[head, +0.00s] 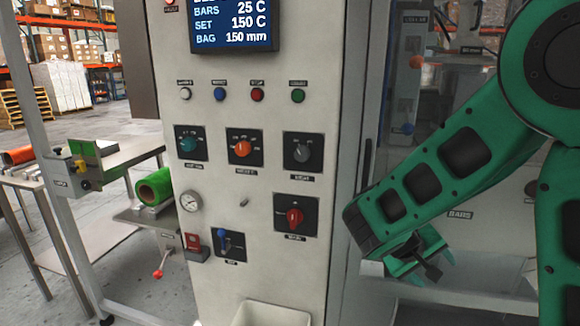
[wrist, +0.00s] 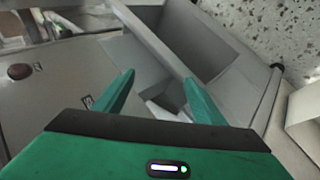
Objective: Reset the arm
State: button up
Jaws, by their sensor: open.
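My green arm reaches in from the right in the head view. It folds down to my gripper (head: 428,268), which hangs low to the right of the grey control cabinet (head: 265,60). In the wrist view my gripper (wrist: 158,95) shows two green fingers spread apart with nothing held between them. Past the fingers is a grey open bin or housing (wrist: 205,35). Whether the fingers touch any surface cannot be told.
The cabinet carries a display (head: 234,24), an orange knob (head: 242,148), a red rotary switch (head: 294,217) and a blue-handled lever (head: 223,238). A white bin (head: 272,314) is at its foot. Steel tables with a green roll (head: 154,187) stand left. Open floor shows farther back.

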jog(key=s+d+m+g+y, duration=0.45)
jog(key=s+d, duration=0.35)
jog(key=s, duration=0.5)
jog(key=s+a+r+m+y, duration=0.1)
jog(key=s+r+m+y, duration=0.2)
jog(key=s, duration=1)
jog(key=shift+s+a+r+t+y, duration=0.25)
jog(key=shift+a+r+t+y, duration=0.15)
jog(key=shift+r+y, duration=0.2)
